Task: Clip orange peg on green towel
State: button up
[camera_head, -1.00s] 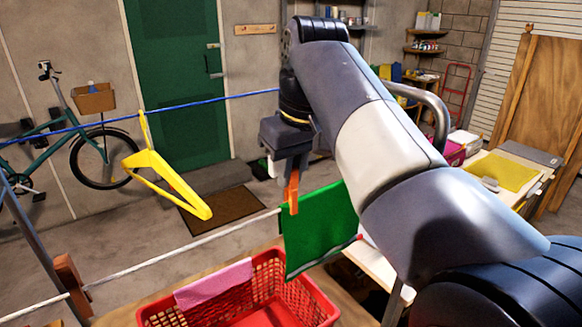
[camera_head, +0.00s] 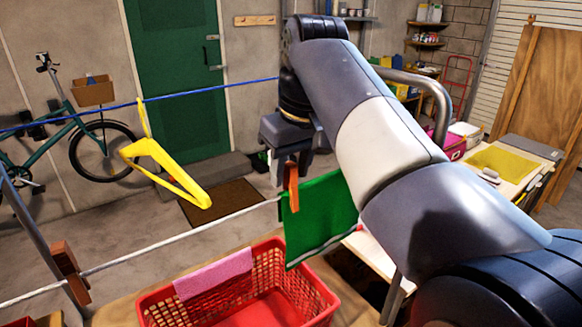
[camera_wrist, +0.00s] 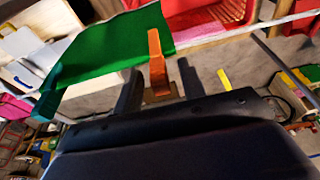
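The green towel (camera_head: 322,218) hangs over the white line, below and right of my gripper (camera_head: 287,172). The orange peg (camera_head: 292,188) is upright at the towel's top left edge, by the line. In the wrist view, the orange peg (camera_wrist: 156,58) stands between the two dark fingers of my gripper (camera_wrist: 160,84), with a gap on either side. The fingers are open. The peg's upper end overlaps the green towel (camera_wrist: 105,55) there. How deeply its jaws grip the cloth is hard to see.
A red basket (camera_head: 328,298) with a pink cloth (camera_head: 213,273) over its rim stands below the line. A yellow hanger (camera_head: 165,172) hangs on the blue line at left. A brown wooden clamp (camera_head: 66,262) sits on the white line. A table (camera_head: 490,197) stands at right.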

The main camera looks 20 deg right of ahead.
jog(key=p+v, duration=0.1)
jog(key=v, duration=0.9)
jog(key=shift+r, duration=0.35)
jog(key=shift+s+d, duration=0.1)
jog(key=shift+s, duration=0.05)
jog(key=b+x, duration=0.1)
jog(key=x, duration=1)
jog(key=shift+r+p, duration=0.3)
jog(key=shift+r, duration=0.35)
